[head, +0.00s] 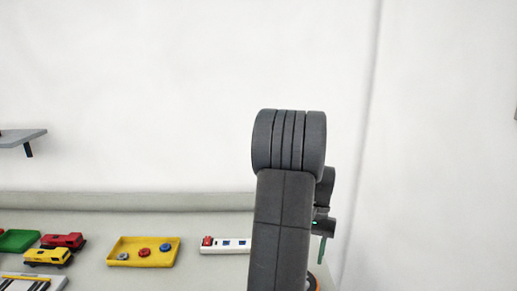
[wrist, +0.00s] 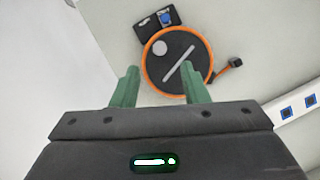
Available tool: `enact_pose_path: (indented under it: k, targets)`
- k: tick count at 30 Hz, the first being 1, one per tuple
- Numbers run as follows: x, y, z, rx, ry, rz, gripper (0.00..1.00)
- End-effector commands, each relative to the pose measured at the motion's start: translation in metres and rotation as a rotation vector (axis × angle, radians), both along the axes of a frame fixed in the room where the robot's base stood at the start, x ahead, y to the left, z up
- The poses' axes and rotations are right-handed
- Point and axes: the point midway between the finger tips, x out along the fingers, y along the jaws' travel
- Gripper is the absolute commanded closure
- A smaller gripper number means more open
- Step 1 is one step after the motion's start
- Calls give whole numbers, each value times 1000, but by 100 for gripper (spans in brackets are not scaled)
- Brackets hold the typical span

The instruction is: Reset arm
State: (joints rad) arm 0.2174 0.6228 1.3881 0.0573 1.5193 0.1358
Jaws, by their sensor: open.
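My gripper (wrist: 161,70) is open in the wrist view, its two green fingers set well apart with nothing between them. It points down over a light tabletop, above the near edge of a round dark disc with an orange rim (wrist: 184,48). In the head view my dark grey arm stands upright right of centre. A green finger of my gripper (head: 321,251) shows at the arm's right side; the rest of the gripper is hidden behind the arm. A bit of the orange rim (head: 315,285) shows low beside the arm.
A yellow tray (head: 143,262) holds several small round pieces. Red (head: 64,241) and yellow (head: 48,257) toy vehicles and a green tray (head: 18,241) lie at the left. A white strip with blue squares (head: 226,246) runs behind my arm. A grey shelf (head: 20,138) juts in at left.

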Motion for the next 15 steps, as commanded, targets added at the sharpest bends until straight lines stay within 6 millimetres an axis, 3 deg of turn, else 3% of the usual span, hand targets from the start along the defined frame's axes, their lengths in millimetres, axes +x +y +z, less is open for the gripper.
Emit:
enact_pose_path:
  k: [11,15]
  targets:
    - [-29,11,-70,1,5,0,59]
    - [-25,7,-72,0,0,141,59]
